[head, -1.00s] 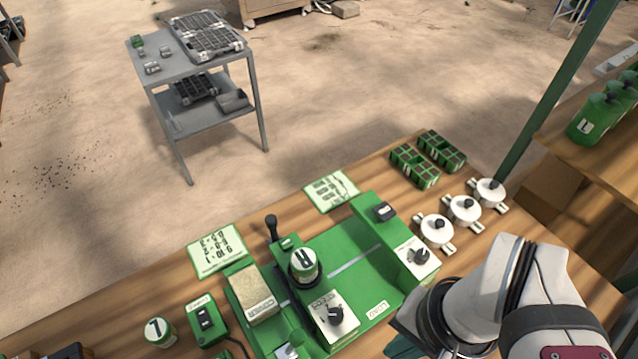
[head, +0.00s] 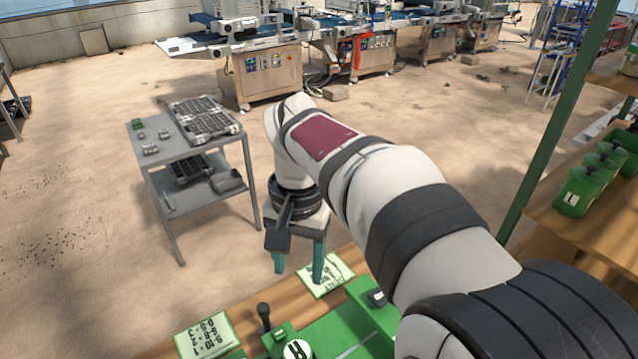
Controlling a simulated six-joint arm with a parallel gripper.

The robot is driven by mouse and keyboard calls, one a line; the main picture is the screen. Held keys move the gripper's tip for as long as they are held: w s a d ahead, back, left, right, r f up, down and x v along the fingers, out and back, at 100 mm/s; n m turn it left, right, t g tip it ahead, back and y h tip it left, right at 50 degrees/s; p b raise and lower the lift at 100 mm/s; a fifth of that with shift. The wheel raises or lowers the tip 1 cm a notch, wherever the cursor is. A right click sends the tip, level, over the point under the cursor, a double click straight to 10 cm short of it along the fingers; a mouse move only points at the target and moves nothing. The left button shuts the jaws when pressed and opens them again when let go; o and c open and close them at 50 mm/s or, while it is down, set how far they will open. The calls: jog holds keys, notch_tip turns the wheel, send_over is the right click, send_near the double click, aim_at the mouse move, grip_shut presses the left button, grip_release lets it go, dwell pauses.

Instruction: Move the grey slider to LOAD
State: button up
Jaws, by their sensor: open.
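The green seeder machine (head: 328,337) is at the bottom edge of the head view and mostly cut off. A dark upright lever with a round knob (head: 264,311) stands at its left back. A round green part with a white lettered top (head: 297,349) shows at the bottom edge. I cannot make out a grey slider or a LOAD mark in the current view. My gripper (head: 298,270) points down, open and empty, over the far edge of the bench, behind the machine. Its two teal fingers are apart.
Printed cards lie on the wooden bench, one left (head: 206,334) and one near my gripper (head: 326,276). A grey trolley (head: 150,178) with trays stands beyond on sandy ground. Green bottles (head: 577,190) stand on a right shelf beside a green post (head: 560,115).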

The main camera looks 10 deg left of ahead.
jog(key=n, duration=0.1)
send_near(262, 306)
notch_tip(262, 306, down, 9)
jog(key=shift+s+f, duration=0.1)
jog(key=shift+s, duration=0.05)
grip_shut()
dwell(1.2)
